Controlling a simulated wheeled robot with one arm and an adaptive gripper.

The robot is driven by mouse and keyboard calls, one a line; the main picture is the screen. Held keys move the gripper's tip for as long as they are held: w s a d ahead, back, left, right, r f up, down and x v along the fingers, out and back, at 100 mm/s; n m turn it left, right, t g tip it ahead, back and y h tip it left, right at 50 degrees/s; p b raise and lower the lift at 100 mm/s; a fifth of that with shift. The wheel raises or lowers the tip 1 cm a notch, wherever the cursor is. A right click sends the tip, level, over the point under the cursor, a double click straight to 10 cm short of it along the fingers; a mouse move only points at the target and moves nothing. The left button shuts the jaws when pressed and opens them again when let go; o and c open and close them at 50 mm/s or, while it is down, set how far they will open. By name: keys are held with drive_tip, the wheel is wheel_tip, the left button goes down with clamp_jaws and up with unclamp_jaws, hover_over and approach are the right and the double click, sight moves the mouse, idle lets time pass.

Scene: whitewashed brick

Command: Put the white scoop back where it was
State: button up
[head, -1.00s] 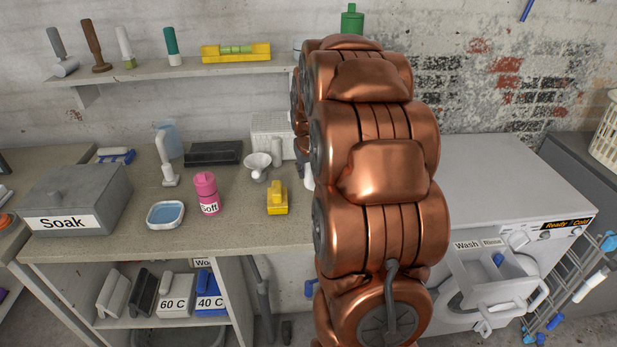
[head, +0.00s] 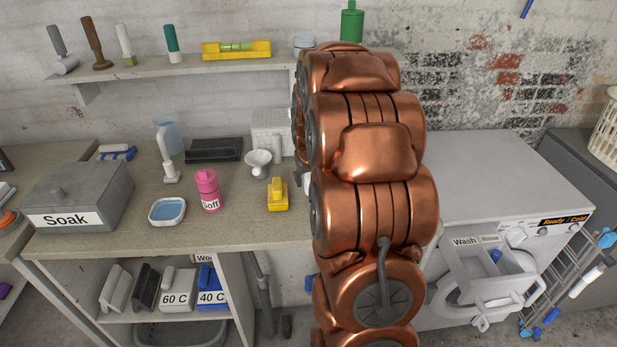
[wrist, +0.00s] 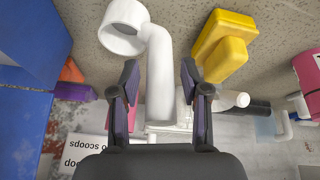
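The white scoop (wrist: 160,80) shows in the wrist view, with a round hollow cup at the upper left and a thick handle running down between my fingers. My gripper (wrist: 158,80) is open, one finger on each side of the handle, with a visible gap on both sides. Whether the scoop rests on the counter or on something else I cannot tell. In the head view my arm hides the gripper and most of that spot; only a small white piece shows at the arm's left edge, and I cannot tell what it is.
A yellow block-shaped thing (head: 277,199) is close by; it also shows in the wrist view (wrist: 222,45). A pink bottle (head: 207,190), white funnel-like piece (head: 258,161) and blue-filled dish (head: 167,211) stand left on the counter (head: 120,240). A label mentioning scoops (wrist: 88,150) is near the gripper.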

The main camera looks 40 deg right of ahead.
drive_tip(key=shift+o, duration=0.3)
drive_tip(key=shift+r, duration=0.2)
drive_tip(key=b+v, duration=0.3)
drive_tip(key=v, duration=0.9)
drive_tip(key=s+a+f+n+y, duration=0.15)
drive_tip(key=s+a, duration=0.25)
drive_tip(key=a, duration=0.7)
drive_tip(key=s+a+f+n+g, duration=0.1)
drive_tip(key=s+a+f+g, duration=0.1)
drive_tip(key=s+a, duration=0.7)
drive_tip(key=s+a+f+n+g+y, duration=0.1)
drive_tip(key=s+a+f+n+g, duration=0.1)
drive_tip(key=s+a, duration=0.7)
drive_tip(key=s+f+g, duration=0.1)
drive_tip(key=s+f, duration=0.1)
drive_tip(key=s, duration=0.3)
drive_tip(key=shift+f+n, duration=0.15)
drive_tip(key=shift+n, duration=0.1)
